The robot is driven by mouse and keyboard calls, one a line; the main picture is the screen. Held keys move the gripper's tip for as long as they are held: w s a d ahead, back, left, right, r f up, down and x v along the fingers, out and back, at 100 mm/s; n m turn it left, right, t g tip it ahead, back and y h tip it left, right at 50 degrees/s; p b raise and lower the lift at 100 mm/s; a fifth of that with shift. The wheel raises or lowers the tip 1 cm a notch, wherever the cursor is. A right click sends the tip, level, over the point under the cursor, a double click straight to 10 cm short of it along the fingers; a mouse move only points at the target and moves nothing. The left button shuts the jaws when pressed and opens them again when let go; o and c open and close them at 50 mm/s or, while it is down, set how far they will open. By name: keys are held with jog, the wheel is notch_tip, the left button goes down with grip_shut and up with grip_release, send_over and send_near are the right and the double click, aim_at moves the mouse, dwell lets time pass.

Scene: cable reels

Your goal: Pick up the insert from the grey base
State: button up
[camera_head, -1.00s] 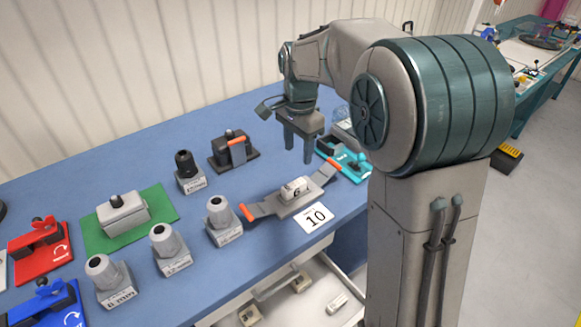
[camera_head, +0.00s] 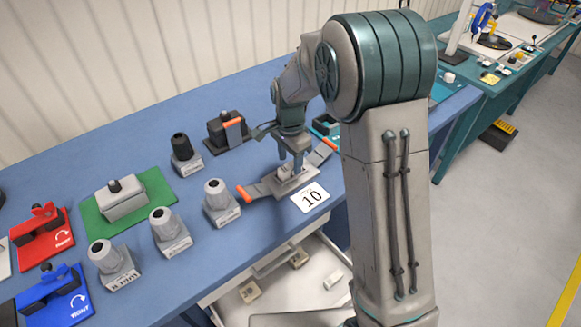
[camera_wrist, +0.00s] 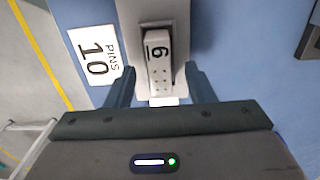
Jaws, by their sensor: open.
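The insert (camera_wrist: 158,65) is a small white block marked 6 with several pin holes. It sits in the grey base (camera_wrist: 143,14), which has a grey arm with an orange end on each side in the head view (camera_head: 267,187). My gripper (camera_wrist: 158,82) is open, with one finger on each side of the insert's near end in the wrist view. I cannot tell whether the fingers touch it. In the head view my gripper (camera_head: 293,165) is right over the base and hides most of the insert.
A white card reading 10 PINS (camera_head: 310,196) lies beside the base. Several grey sockets (camera_head: 220,199) stand to the left. A black fixture with an orange handle (camera_head: 226,133) is behind. A green mat (camera_head: 150,190) with a grey box (camera_head: 121,203) lies farther left.

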notch_tip(320, 180, down, 2)
grip_shut()
dwell(0.4)
